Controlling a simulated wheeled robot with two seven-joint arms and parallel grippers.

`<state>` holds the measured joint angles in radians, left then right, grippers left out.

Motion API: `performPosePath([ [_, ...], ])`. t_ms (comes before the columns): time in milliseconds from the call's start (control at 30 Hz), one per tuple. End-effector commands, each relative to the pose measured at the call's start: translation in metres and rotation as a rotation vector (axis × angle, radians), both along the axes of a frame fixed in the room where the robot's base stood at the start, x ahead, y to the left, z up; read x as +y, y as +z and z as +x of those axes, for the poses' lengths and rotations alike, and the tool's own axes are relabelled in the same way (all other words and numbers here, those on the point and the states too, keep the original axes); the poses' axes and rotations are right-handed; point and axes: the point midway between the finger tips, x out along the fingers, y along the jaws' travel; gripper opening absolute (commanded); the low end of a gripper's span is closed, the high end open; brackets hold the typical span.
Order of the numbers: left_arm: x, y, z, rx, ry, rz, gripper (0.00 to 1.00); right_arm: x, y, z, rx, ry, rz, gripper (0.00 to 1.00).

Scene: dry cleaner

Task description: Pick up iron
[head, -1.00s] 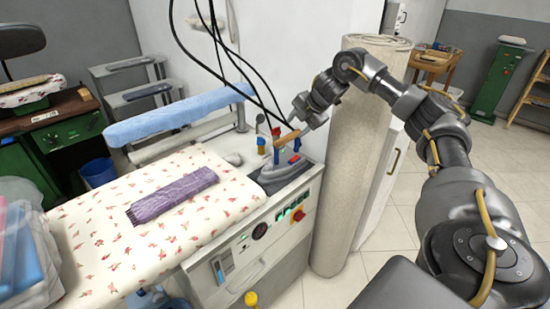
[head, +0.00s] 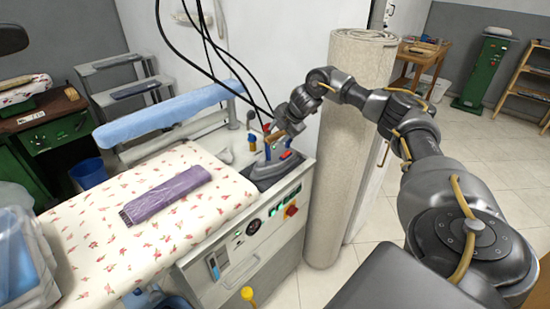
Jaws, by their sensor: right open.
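The iron (head: 267,163) sits on its rest at the right end of the ironing station. It has a grey body and a brown handle (head: 274,137) on top. My right gripper (head: 279,131) is at the iron's handle, coming from the upper right. The gripper is open, and its fingers are small and partly hidden here, so I cannot tell whether they touch the handle. My left gripper is not in view.
A folded purple cloth (head: 168,194) lies on the floral ironing board (head: 100,228). A blue padded arm (head: 165,117) runs behind it. Black cables (head: 215,50) hang above the iron. A rolled beige carpet (head: 345,150) stands close to my right arm.

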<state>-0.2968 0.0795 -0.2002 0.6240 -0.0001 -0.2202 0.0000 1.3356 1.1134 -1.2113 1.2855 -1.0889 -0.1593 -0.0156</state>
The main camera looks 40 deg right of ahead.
Motion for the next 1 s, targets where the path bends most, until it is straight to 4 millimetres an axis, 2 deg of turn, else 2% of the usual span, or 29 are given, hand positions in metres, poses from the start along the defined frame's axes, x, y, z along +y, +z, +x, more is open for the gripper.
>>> performPosePath([
  [33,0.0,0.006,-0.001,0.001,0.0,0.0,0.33,0.0,-0.005,0.004,0.004,0.0,0.001,0.48],
  [200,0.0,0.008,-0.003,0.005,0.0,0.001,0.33,0.001,-0.023,0.015,0.002,0.0,0.001,0.48],
  [500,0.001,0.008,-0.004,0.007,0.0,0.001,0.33,0.001,-0.026,0.017,-0.001,-0.001,0.001,0.47],
  [867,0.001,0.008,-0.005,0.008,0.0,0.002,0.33,0.001,-0.026,0.017,0.0,-0.001,0.001,0.0],
  [1000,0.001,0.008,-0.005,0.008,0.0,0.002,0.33,0.001,-0.026,0.017,0.0,0.0,0.001,0.0],
])
